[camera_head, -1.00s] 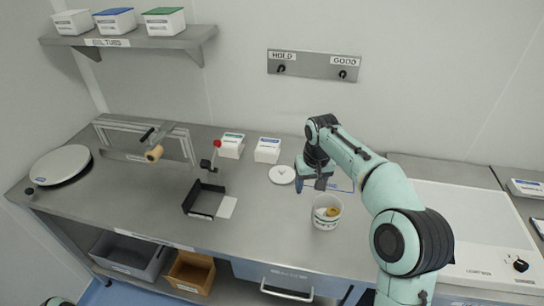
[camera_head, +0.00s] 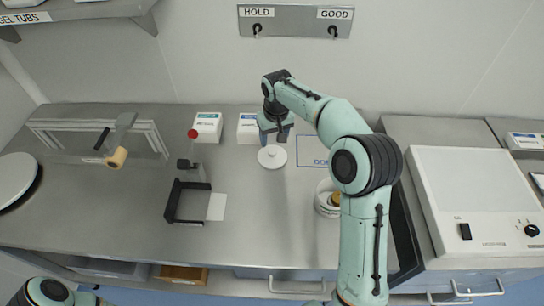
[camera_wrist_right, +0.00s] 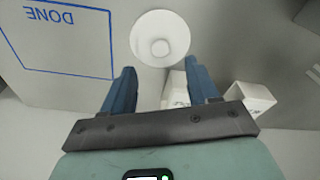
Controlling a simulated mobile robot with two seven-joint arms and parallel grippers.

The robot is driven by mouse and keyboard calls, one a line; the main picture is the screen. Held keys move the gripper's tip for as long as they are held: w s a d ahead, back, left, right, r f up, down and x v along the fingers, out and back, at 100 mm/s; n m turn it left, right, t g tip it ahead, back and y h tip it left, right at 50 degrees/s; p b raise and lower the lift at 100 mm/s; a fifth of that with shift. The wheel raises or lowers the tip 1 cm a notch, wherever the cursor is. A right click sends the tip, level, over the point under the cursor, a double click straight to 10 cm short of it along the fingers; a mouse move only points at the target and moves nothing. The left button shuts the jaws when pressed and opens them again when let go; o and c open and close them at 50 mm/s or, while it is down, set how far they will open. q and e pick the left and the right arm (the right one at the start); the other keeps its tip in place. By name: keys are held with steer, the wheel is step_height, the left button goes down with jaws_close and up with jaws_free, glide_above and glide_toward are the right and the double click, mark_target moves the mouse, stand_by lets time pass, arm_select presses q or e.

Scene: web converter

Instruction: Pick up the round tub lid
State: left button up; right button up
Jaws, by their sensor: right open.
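The round tub lid (camera_head: 272,156) is a white disc with a small raised knob at its centre. It lies flat on the steel bench. In the right wrist view the lid (camera_wrist_right: 160,38) sits just beyond the open fingers, centred between them. My right gripper (camera_head: 273,138) points down at the back of the lid, and its blue fingers (camera_wrist_right: 160,85) are apart with nothing between them. I cannot tell its exact height above the bench. The round white tub (camera_head: 326,198) stands open to the right, partly hidden by my right arm. My left gripper is out of view.
Two white boxes (camera_head: 207,127) (camera_head: 248,128) stand left of the gripper. A blue-outlined DONE area (camera_head: 312,150) lies to the right. A black tray (camera_head: 186,202) and a red-topped post (camera_head: 192,134) are further left. The bench in front of the lid is clear.

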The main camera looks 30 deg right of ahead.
mark_target(272, 152)
steer(key=shift+w+f, duration=0.2)
steer(key=shift+f, duration=0.45)
steer(key=shift+w+f, duration=0.15)
steer(key=shift+f, duration=0.45)
steer(key=f, duration=0.4)
steer(key=shift+w+f, duration=0.3)
steer(key=shift+f, duration=0.1)
steer(key=c, duration=1.1)
